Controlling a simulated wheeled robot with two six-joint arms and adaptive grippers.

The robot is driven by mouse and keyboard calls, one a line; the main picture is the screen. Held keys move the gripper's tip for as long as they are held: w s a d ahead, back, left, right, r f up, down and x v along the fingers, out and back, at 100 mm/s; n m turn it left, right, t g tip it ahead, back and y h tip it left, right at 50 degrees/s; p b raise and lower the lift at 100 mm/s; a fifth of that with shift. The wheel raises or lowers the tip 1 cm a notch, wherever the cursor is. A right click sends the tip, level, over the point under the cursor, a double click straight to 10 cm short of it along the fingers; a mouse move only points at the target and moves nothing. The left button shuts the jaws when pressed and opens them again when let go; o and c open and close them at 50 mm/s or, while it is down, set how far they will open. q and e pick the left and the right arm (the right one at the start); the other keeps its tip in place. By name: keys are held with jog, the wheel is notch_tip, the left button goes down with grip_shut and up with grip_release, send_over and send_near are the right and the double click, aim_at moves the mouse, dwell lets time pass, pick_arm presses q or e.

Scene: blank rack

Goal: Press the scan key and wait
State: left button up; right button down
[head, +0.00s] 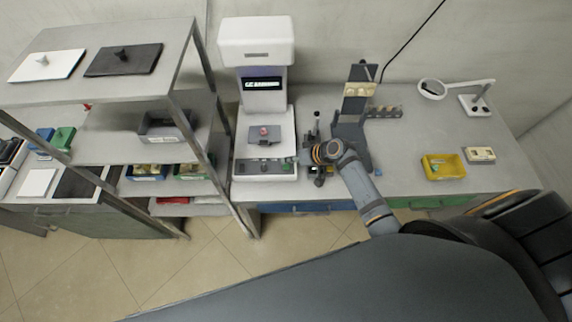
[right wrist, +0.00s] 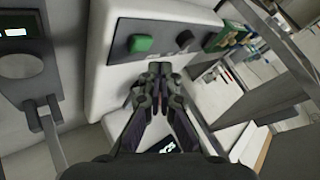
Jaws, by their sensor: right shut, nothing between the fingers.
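A white scanner (head: 258,52) stands on the bench at the back, left of centre. Its dark screen (head: 262,84) is lit with pale text too small to read surely. A dark stage with a small reddish thing (head: 264,131) sits under its head. The front panel carries several keys, with a green key (head: 287,167) at its right end. In the right wrist view a green key (right wrist: 140,44) shows beside a dark one (right wrist: 183,38). My right gripper (head: 298,159) is shut and empty close to the panel's right end; its fingertips (right wrist: 158,72) appear near the keys, and contact cannot be told.
A metal shelf rack (head: 105,87) with trays and bins stands left of the scanner. A dark stand (head: 352,125) is just right of my gripper. A yellow bin (head: 443,167) and a magnifier lamp (head: 432,89) are farther right.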

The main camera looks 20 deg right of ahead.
aim_at(288, 167)
notch_tip(288, 167, up, 4)
jog(key=p, duration=0.3)
jog(key=shift+r, duration=0.2)
jog(key=shift+f, duration=0.15)
jog(key=shift+s, duration=0.1)
